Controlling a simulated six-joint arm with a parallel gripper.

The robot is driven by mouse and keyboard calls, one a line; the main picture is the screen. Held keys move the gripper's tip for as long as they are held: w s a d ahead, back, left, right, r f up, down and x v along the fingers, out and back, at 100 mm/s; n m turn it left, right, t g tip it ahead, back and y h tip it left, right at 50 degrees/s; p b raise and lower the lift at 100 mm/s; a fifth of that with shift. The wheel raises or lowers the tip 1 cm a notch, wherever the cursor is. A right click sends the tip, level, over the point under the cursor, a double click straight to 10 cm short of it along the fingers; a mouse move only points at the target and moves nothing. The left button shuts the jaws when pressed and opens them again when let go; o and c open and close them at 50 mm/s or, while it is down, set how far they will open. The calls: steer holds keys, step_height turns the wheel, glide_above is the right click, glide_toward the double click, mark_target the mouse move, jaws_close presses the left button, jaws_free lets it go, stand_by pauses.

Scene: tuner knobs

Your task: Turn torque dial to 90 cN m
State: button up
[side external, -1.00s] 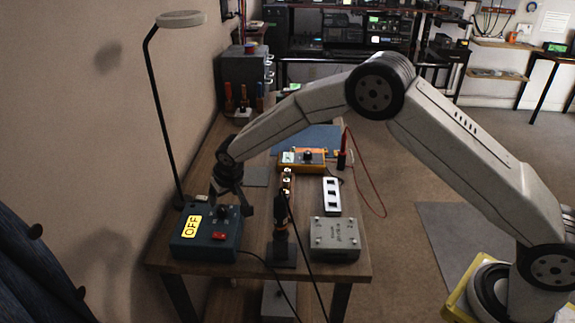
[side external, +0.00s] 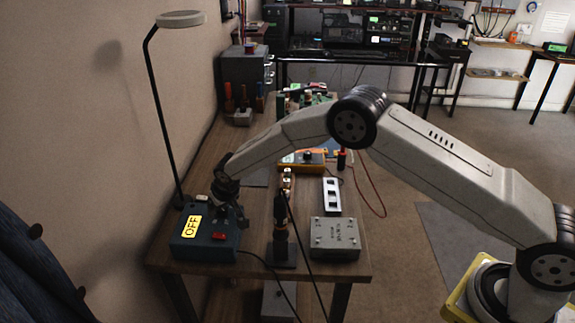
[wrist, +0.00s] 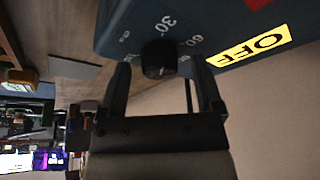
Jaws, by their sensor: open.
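The torque dial (wrist: 159,58) is a small black knob on the dark blue box (side external: 190,250), with white marks around it. In the wrist view 30 and 60 are readable beside it; other marks are partly hidden. The knob's pointer is too dark to read. My gripper (wrist: 160,78) is open, with one finger on each side of the knob and its tips close to the box face. I cannot tell if either finger touches the knob. In the side view my gripper (side external: 229,217) is low over the box, hiding the dial.
A yellow OFF label (side external: 191,226) and a red switch (side external: 204,232) are on the box. A lamp pole (side external: 162,120) rises behind it. A driver on a stand (side external: 281,235), a grey metal box (side external: 335,238) and a white socket strip (side external: 332,196) stand to the right on the bench.

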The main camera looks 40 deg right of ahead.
steer(key=shift+c, duration=0.3)
jaws_close()
steer(key=shift+m, duration=0.5)
steer(key=shift+a+m+h, duration=0.1)
steer(key=shift+m+h, duration=0.6)
steer(key=shift+m, duration=0.6)
steer(key=m, duration=0.2)
steer(key=m+g+h, duration=0.1)
steer(key=m, duration=0.1)
steer(key=shift+m+h, duration=0.3)
steer(key=shift+m, duration=0.1)
steer(key=m+g, duration=0.1)
steer(key=m, duration=0.2)
steer(key=shift+w+a+m+h, duration=0.1)
steer(key=shift+m+h, duration=0.2)
steer(key=shift+h, duration=0.1)
steer(key=shift+m+g, duration=0.4)
steer(key=shift+m, duration=0.2)
steer(key=shift+w+m+g+h, duration=0.1)
steer(key=shift+m+g+h, duration=0.3)
steer(key=shift+m, duration=1)
